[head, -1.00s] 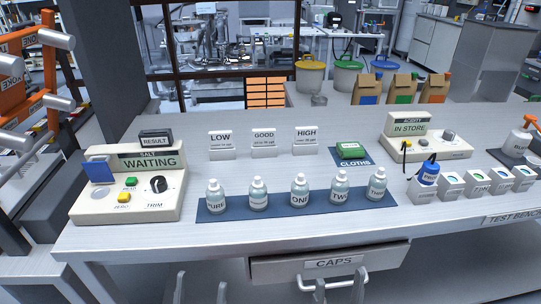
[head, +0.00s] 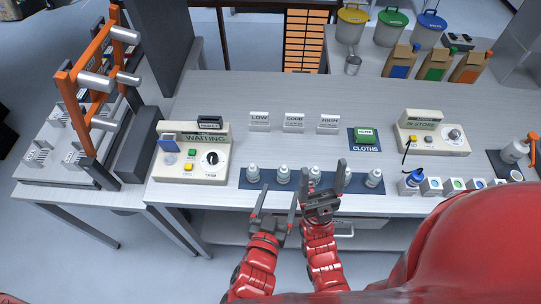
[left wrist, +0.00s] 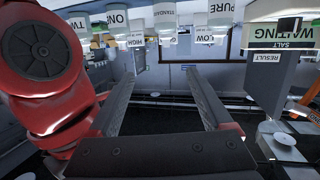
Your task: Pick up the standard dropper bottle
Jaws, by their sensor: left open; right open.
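Several small dropper bottles stand in a row on a dark blue mat (head: 264,186) at the bench's front. The standard dropper bottle (head: 283,176) is second from the left. In the left wrist view, which looks upside down, its STANDARD label (left wrist: 163,14) shows at the top, between the PURE bottle (left wrist: 222,10) and the ONE bottle (left wrist: 117,18). My left gripper (head: 277,197) is open and empty, in front of and apart from the standard bottle. My right gripper (head: 325,183) is open, further right, partly covering the bottles behind it.
The salt meter (head: 190,152) stands left of the mat. The in-store device (head: 433,138) is at right. My two grippers are close together.

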